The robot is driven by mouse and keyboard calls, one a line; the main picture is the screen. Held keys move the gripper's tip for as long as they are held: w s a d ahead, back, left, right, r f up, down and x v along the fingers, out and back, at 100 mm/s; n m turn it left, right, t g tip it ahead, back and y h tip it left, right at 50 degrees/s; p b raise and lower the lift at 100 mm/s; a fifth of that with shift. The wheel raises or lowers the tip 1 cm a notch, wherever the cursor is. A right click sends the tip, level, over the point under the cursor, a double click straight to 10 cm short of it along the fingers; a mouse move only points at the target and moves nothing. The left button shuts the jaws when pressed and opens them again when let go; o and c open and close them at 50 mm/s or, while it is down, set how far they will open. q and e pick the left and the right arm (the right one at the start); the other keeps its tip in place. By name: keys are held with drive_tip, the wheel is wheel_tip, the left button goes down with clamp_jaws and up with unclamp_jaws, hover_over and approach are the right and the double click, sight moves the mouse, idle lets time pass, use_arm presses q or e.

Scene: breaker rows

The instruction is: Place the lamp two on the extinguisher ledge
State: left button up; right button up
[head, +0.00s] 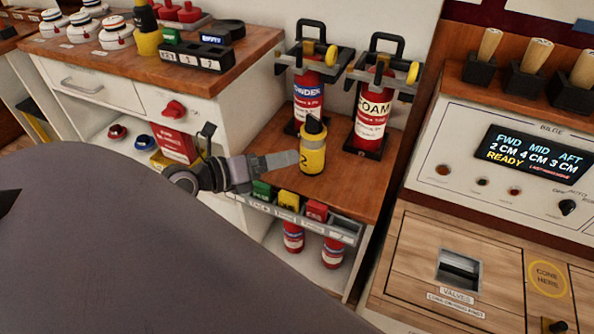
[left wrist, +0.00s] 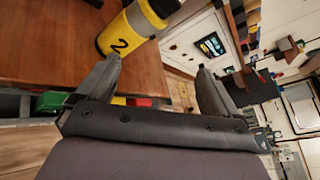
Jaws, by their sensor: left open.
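Lamp two (head: 313,158) is a yellow lamp with a dark top, a grey band and a black "2". It stands upright on the wooden extinguisher ledge (head: 345,190), in front of the extinguishers. My left gripper (head: 290,160) is just left of the lamp in the head view, with its fingers pointing toward it. In the left wrist view the gripper (left wrist: 158,66) is open with nothing between its fingers. The lamp (left wrist: 128,32) shows there beyond the fingertips, nearer the left finger. My right gripper is not in view.
A powder extinguisher (head: 308,98) and a foam extinguisher (head: 371,118) stand in brackets behind the lamp. Green, yellow and red blocks (head: 289,199) line the ledge's front. Another yellow lamp (head: 147,36) stands on the left counter. A control panel (head: 520,150) is at right.

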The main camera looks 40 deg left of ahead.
use_arm(q)
drive_tip(key=s+d+f+n+g+y, duration=0.1)
drive_tip(key=s+d+f+n, duration=0.5)
drive_tip(key=n, duration=0.8)
drive_tip(key=s+d+f+n+g+y, duration=0.1)
drive_tip(key=s+d+f+n+g, duration=0.2)
drive_tip(key=n, duration=1.2)
drive_tip(key=s+d+f, duration=0.3)
drive_tip(key=d+f, duration=0.3)
drive_tip(key=d, duration=0.1)
drive_tip(key=shift+f+y, duration=0.25)
drive_tip(key=shift+y, duration=0.05)
drive_tip(key=shift+r, duration=0.15)
wheel_tip(320, 180, up, 12)
drive_tip(key=a+p, duration=0.1)
drive_tip(key=p, duration=1.3)
drive_tip(key=shift+s+a+f, duration=0.25)
drive_tip(key=shift+s+a, duration=0.05)
drive_tip(key=shift+s, duration=0.05)
